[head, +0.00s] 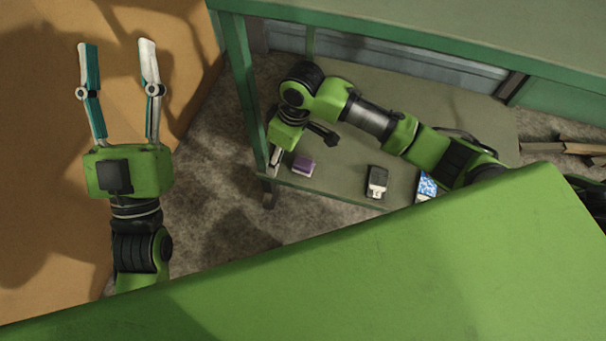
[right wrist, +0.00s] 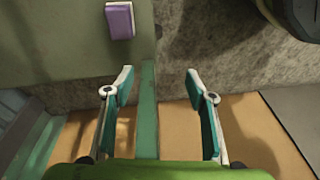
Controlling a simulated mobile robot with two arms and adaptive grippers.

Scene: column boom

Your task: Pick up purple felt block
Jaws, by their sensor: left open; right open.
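The purple felt block (head: 303,165) lies on a green shelf (head: 340,182) near its left end in the head view. In the right wrist view the block (right wrist: 120,20) is at the top, with a pale strip along one side. My right gripper (right wrist: 158,75) is open and empty, with the block beyond its fingertips and to the left. In the head view the right gripper (head: 274,160) is beside the shelf's left post, left of the block and apart from it, partly hidden. My left gripper (head: 117,45) is open and empty over the orange-brown surface, far from the block.
A green post (head: 245,85) stands at the shelf's left corner; it runs between my right fingers in the right wrist view (right wrist: 148,110). A dark and white object (head: 377,182) and a blue-patterned item (head: 427,187) lie on the shelf. A higher green top (head: 450,22) overhangs behind.

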